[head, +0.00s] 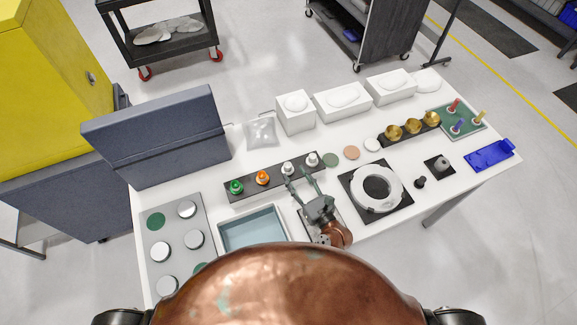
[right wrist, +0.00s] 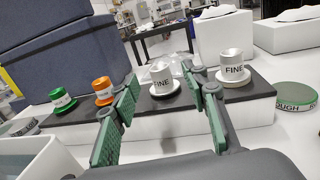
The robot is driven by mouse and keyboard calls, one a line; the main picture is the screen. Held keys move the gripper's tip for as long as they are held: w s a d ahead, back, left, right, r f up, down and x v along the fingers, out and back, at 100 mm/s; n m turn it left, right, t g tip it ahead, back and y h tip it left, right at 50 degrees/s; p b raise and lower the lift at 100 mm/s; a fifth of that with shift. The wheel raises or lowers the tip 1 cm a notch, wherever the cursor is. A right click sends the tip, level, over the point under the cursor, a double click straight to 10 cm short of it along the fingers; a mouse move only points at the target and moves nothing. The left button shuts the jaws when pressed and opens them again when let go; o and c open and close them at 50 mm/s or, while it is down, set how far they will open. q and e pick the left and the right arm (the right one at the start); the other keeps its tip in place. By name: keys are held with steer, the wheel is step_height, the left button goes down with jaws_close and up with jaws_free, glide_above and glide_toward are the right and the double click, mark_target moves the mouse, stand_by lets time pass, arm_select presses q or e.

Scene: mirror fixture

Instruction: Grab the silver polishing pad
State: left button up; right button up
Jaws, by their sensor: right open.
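Two silver pads with white bases, lettered "FINE", stand upright on a dark strip (head: 250,187) with a green pad (head: 236,187) and an orange pad (head: 262,177). The left silver pad (head: 287,168) shows between my right fingertips in the right wrist view (right wrist: 161,78), a little beyond them. The other silver pad (head: 312,159) is just right of my right finger there (right wrist: 233,68). My right gripper (head: 301,178) is open and empty, in front of the strip. I cannot tell whether a finger touches either pad. My left gripper is not in view.
A blue-grey tray (head: 220,233) lies near the strip's front. A ring on a black plate (head: 401,205) lies to the right. Round discs (head: 330,160) lie past the strip's right end. White blocks (head: 295,122) and a large blue-grey case (head: 160,140) stand behind.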

mark_target(290, 168)
steer(key=shift+x, duration=1.15)
steer(key=shift+p+x, duration=0.3)
steer(key=shift+x, duration=0.95)
steer(key=shift+w+a, duration=0.25)
steer(key=shift+a, duration=0.05)
steer(key=shift+w, duration=0.2)
steer(key=shift+a, duration=0.1)
steer(key=c, duration=0.7)
jaws_close()
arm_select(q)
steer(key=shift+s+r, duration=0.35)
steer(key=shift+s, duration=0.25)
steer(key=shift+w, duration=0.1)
